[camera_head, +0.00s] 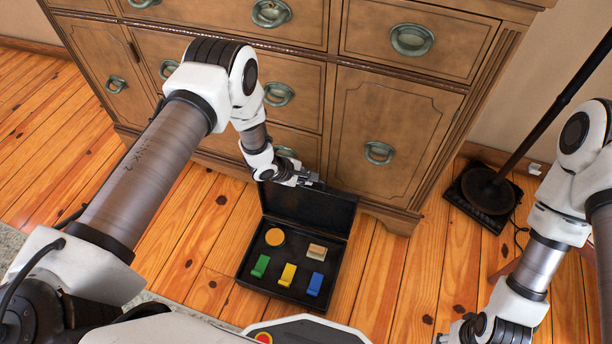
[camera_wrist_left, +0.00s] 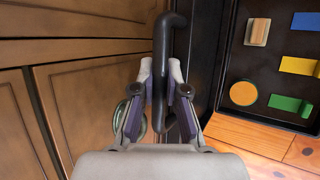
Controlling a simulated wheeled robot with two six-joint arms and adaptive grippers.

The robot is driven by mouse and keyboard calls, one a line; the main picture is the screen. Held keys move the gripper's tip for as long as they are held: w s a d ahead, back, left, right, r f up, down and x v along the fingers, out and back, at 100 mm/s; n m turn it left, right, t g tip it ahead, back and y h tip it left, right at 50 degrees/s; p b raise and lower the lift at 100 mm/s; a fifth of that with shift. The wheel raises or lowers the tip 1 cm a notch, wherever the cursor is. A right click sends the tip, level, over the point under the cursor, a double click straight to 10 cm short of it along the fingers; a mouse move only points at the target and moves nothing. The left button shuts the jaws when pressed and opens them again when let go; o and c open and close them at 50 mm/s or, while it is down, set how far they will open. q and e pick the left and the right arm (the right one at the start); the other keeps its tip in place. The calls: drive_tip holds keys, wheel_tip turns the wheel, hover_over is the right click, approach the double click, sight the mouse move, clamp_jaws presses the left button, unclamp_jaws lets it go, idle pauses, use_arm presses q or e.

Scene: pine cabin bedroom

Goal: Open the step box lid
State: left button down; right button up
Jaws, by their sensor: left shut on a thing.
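The black step box (camera_head: 297,252) lies on the wooden floor with its inside in view. Its dark lid (camera_head: 328,210) stands raised at the back edge, close to the dresser front. My left gripper (camera_head: 311,180) is at the lid's top edge. In the left wrist view my left gripper (camera_wrist_left: 173,97) is shut on a dark curved handle (camera_wrist_left: 172,62) beside the lid. The box interior shows at the right of that view. My right gripper (camera_head: 452,336) is at the bottom edge of the head view, mostly cut off, and its jaws are unclear.
In the box lie an orange disc (camera_head: 275,237), a wooden block (camera_head: 317,252) and green (camera_head: 261,266), yellow (camera_head: 288,275) and blue (camera_head: 315,284) pieces. A wooden dresser (camera_head: 392,130) stands right behind. A black lamp base (camera_head: 484,196) is at right.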

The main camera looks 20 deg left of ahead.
use_arm(q)
drive_tip(key=c, duration=1.2)
unclamp_jaws()
drive_tip(key=v, duration=1.2)
drive_tip(key=shift+d, duration=0.1)
